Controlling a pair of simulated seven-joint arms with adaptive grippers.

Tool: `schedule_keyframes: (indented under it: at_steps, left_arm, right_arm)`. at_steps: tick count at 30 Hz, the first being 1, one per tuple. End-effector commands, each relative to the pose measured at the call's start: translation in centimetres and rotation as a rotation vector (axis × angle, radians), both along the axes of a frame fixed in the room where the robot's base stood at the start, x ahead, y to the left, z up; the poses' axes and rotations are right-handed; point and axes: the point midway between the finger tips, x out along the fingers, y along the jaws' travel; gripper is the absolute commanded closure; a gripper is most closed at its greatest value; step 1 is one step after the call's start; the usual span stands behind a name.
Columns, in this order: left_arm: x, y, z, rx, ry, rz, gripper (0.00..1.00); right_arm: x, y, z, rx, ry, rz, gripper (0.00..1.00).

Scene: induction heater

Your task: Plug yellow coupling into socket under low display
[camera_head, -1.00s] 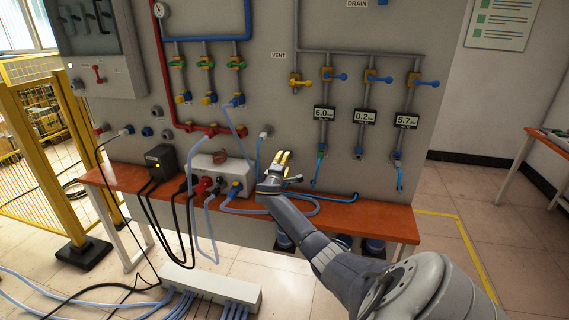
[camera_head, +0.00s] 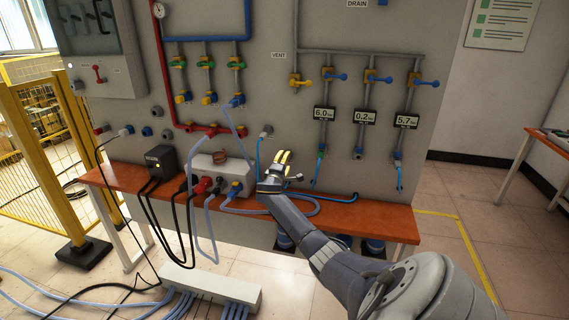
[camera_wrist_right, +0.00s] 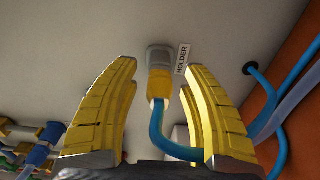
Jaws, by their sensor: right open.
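The yellow coupling (camera_wrist_right: 160,86) sits in the grey holder (camera_wrist_right: 160,57) on the panel, with a blue hose (camera_wrist_right: 158,125) hanging from it. The holder also shows in the head view (camera_head: 264,132). My right gripper (camera_wrist_right: 160,68) is open, its yellow fingers on either side of the coupling with gaps visible. In the head view my right gripper (camera_head: 281,160) is in front of the panel, just below and right of the holder. The low display (camera_head: 365,117) reads 0.2, and a socket (camera_head: 358,153) is below it. My left gripper is not in view.
Displays reading 6.0 (camera_head: 324,113) and 5.7 (camera_head: 407,121) flank the low one, with blue hoses below them. An orange shelf (camera_head: 385,217) runs along the panel. A grey socket box (camera_head: 222,170) with cables stands left of my gripper.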

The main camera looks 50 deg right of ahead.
Motion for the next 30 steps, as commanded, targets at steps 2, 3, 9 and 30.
schedule_keyframes:
  at_steps: [2, 3, 9, 30]
  left_arm:
    - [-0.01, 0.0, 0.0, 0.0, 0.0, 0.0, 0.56]
    - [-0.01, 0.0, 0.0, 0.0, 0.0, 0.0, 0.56]
    - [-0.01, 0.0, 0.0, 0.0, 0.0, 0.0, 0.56]
    - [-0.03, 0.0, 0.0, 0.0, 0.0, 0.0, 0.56]
  right_arm:
    - [0.0, -0.01, 0.02, 0.0, 0.0, 0.0, 0.55]
    - [0.0, -0.01, 0.02, 0.0, 0.0, 0.0, 0.55]
    - [0.0, 0.01, 0.03, 0.0, -0.001, -0.001, 0.55]
    - [-0.01, -0.02, 0.07, -0.001, 0.0, 0.0, 1.0]
